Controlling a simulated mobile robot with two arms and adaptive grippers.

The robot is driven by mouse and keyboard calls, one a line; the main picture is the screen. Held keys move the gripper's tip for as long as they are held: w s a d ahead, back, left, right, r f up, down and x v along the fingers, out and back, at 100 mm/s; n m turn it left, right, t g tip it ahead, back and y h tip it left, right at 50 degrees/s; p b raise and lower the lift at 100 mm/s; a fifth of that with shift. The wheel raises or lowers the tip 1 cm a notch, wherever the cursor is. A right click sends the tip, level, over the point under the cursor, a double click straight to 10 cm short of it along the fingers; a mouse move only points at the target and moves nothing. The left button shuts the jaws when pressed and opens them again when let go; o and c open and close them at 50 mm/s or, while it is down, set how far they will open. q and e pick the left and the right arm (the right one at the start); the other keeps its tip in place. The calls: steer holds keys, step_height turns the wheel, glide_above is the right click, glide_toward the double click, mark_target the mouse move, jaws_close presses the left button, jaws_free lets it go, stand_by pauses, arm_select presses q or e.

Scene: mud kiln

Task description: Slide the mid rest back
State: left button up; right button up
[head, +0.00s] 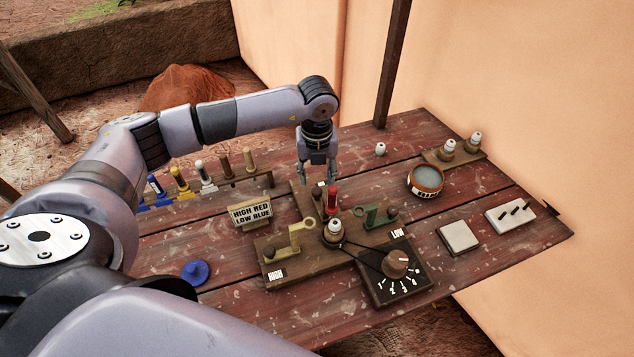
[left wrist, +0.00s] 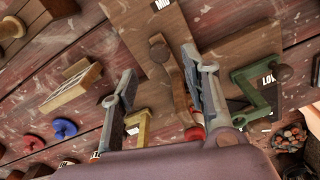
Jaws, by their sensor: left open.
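A wooden board (head: 283,270) on the table carries a yellow rest (head: 298,238) at the HIGH label, a green rest (head: 370,217) at the LOW label and a red mid rest (head: 332,196) at the back arm. My left gripper (head: 318,178) is open, pointing down over the back arm. In the left wrist view its fingers (left wrist: 160,66) lie either side of the knob; contact cannot be told. My right gripper is not in view.
A dial box (head: 393,275) with a cord stands at the front right of the board. A sign (head: 251,213) and a blue disc (head: 196,272) stand left. A bowl (head: 425,180), a grey pad (head: 459,237) and a white block (head: 510,215) are right. Several coloured pegs line the left back.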

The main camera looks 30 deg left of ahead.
mark_target(317, 191)
arm_select(q)
step_height(317, 191, down, 4)
steer(key=shift+p, duration=0.3)
steer(key=shift+f, duration=0.55)
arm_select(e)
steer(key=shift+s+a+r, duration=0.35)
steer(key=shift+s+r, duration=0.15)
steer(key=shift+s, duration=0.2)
arm_select(q)
steer(key=shift+c, duration=0.4)
jaws_close()
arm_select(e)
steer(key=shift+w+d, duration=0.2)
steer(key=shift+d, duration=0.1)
